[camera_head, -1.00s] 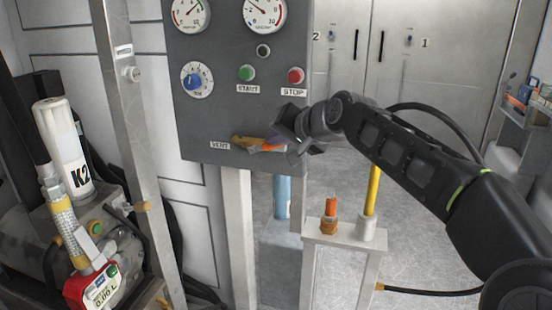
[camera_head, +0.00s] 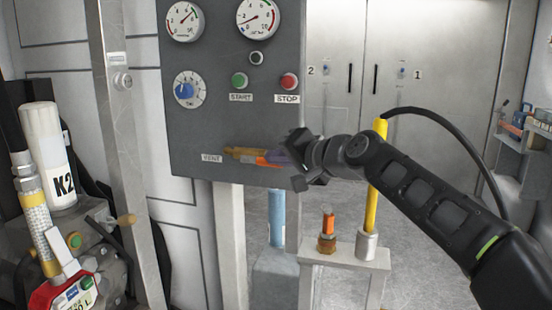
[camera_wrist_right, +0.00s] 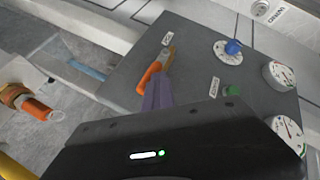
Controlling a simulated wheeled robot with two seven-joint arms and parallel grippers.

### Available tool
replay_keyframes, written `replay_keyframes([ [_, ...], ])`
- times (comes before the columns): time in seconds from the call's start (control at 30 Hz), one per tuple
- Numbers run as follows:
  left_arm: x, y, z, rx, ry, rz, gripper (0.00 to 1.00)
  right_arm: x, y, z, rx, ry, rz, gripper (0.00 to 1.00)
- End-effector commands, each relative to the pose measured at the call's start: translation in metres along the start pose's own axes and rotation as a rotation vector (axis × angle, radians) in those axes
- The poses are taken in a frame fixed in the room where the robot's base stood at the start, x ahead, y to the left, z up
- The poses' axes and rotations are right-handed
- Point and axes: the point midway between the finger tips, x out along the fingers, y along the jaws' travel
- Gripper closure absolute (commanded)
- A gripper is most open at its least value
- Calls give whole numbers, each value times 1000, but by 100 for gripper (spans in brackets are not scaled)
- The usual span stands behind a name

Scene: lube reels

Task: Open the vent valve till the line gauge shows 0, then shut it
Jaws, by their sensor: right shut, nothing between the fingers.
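The vent valve (camera_head: 243,153), brass with an orange lever (camera_head: 266,160), sits low on the grey panel beside the VENT label. In the right wrist view, the orange lever (camera_wrist_right: 150,76) points towards my fingers. My right gripper (camera_head: 280,151) is shut and empty, its purplish fingers at the lever's free end; I cannot tell whether they touch it. The fingers (camera_wrist_right: 155,92) also show in the wrist view. The upper right gauge (camera_head: 257,18) has its needle at lower left, near the low end. The upper left gauge (camera_head: 185,21) has its needle pointing up right. Their captions are too small to read.
Above the valve are a blue knob (camera_head: 185,91), a green START button (camera_head: 239,81) and a red STOP button (camera_head: 289,81). A stand (camera_head: 345,257) with an orange-topped fitting and yellow rod is below my right arm. A reel with a K2 bottle (camera_head: 48,155) stands left.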

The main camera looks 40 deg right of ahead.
Motion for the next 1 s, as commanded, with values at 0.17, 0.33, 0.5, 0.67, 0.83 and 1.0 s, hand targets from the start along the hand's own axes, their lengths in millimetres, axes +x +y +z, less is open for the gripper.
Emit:
replay_keyframes([
  [0.17,0,0,0,0,0,0,64,1,2,1,0,-4,4,100],
  [0.33,-3,1,0,0,-2,0,64,-8,1,0,1,-1,4,100],
  [0.5,-10,3,1,0,-5,0,64,-32,-1,-1,1,0,1,100],
  [0.67,-16,5,1,1,-8,0,64,-60,-1,-2,0,2,1,100],
  [0.83,-19,6,2,1,-10,0,64,-76,0,0,-1,1,1,100],
  [1.0,-19,5,2,1,-11,0,64,-79,0,0,-1,0,1,100],
])
